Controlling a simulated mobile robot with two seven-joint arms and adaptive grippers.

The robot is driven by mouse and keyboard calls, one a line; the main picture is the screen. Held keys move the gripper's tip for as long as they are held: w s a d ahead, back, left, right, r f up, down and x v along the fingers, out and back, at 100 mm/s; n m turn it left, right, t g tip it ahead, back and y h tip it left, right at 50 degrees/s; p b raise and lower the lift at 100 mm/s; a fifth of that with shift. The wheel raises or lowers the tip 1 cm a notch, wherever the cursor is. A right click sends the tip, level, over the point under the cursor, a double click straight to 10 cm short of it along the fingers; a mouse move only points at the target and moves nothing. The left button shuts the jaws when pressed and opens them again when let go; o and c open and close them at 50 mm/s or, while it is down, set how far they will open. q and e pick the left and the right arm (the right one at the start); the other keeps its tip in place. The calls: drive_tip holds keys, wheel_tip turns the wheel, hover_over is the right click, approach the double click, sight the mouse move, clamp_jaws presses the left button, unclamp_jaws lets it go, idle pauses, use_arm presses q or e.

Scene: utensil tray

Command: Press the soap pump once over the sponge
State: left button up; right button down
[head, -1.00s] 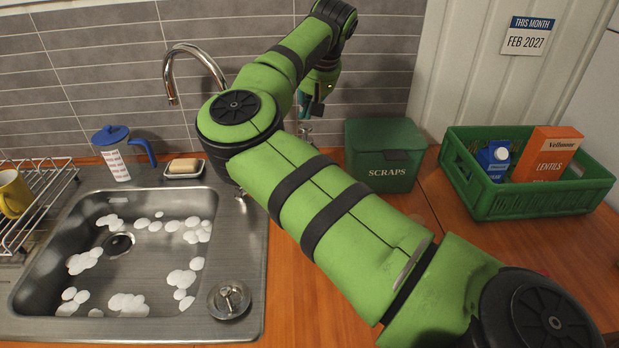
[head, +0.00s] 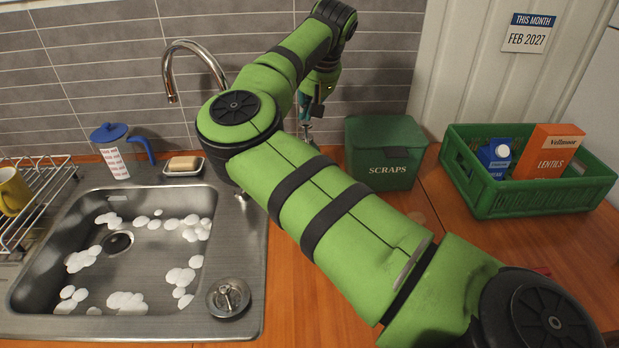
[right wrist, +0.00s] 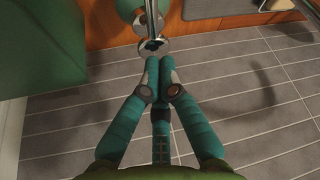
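My right gripper (right wrist: 157,62) is shut, its two teal fingertips together with nothing seen between them. In the right wrist view the tips are right at a chrome, disc-topped fitting (right wrist: 152,44), apparently the soap pump; I cannot tell whether they touch it. In the head view the gripper (head: 305,122) points down behind my green arm, above the partly hidden chrome fitting (head: 307,136). A tan block, apparently the sponge (head: 184,162), lies on a white dish (head: 183,173) behind the sink. My left gripper is not in view.
The steel sink (head: 236,240) holds several white foam patches. A faucet (head: 170,85) and a blue-lidded jug (head: 115,160) stand behind it. A green scraps bin (head: 380,150) is right of the gripper. A green crate (head: 530,198) stands farther right. A dish rack (head: 35,215) is at left.

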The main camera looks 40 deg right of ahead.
drive_tip(key=shift+f+b, duration=0.75)
drive_tip(key=shift+f, duration=0.4)
drive_tip(key=shift+a, duration=0.1)
drive_tip(key=shift+r, duration=0.1)
drive_tip(key=shift+r+p, duration=1.15)
drive_tip(key=shift+r, duration=0.3)
drive_tip(key=shift+r, duration=0.1)
drive_tip(key=shift+r+p, duration=2.25)
drive_tip(key=shift+r, duration=0.7)
